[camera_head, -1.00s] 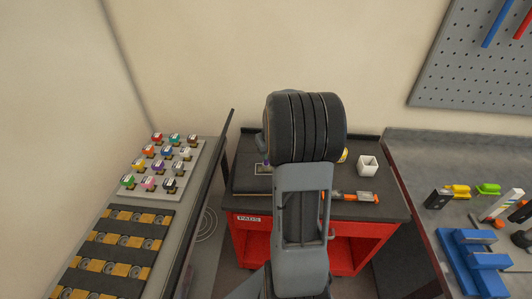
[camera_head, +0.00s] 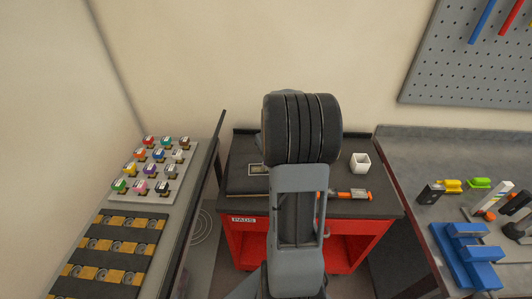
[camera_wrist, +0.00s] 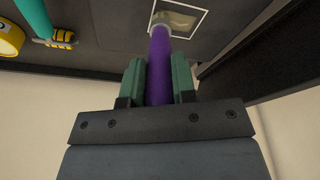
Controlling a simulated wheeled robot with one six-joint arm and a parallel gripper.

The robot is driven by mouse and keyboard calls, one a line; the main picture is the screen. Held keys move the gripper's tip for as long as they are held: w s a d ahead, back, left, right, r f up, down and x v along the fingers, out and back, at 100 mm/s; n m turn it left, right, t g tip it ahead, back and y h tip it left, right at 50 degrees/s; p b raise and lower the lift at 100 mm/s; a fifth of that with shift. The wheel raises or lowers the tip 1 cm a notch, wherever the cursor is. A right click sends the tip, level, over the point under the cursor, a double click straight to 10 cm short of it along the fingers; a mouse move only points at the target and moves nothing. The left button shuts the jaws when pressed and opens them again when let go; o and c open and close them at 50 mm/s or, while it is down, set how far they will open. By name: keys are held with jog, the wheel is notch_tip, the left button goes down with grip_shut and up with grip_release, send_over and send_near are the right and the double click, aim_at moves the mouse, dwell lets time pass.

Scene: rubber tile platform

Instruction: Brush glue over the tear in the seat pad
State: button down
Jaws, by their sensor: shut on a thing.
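My gripper (camera_wrist: 158,80) is shut on a purple-handled brush (camera_wrist: 159,62), held between its two green fingers. The brush's grey collar shows at its far end, against the lower edge of a white-outlined patch with a pale, ragged tear (camera_wrist: 176,20). I cannot tell whether the bristles touch the tear. The dark seat pad (camera_wrist: 110,22) surrounds this patch. In the head view the pad (camera_head: 242,182) lies on the left of the red cart's top, with part of the outlined patch (camera_head: 257,169) showing. My arm hides the gripper and brush there.
A white square cup (camera_head: 360,163) and an orange-and-grey tool (camera_head: 350,195) are on the red cart (camera_head: 245,243). In the wrist view, a yellow round thing (camera_wrist: 10,38) and a teal, yellow-striped tool (camera_wrist: 58,42) lie left. Side benches hold coloured jars (camera_head: 150,168) and a blue stand (camera_head: 465,255).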

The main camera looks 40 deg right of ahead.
jog(key=shift+w+a, duration=0.1)
dwell(0.3)
jog(key=shift+w+a, duration=0.7)
jog(key=shift+a, duration=0.2)
jog(key=shift+w+a, duration=0.75)
jog(key=shift+a, duration=0.2)
jog(key=shift+s+d, duration=0.8)
jog(key=shift+d, duration=0.25)
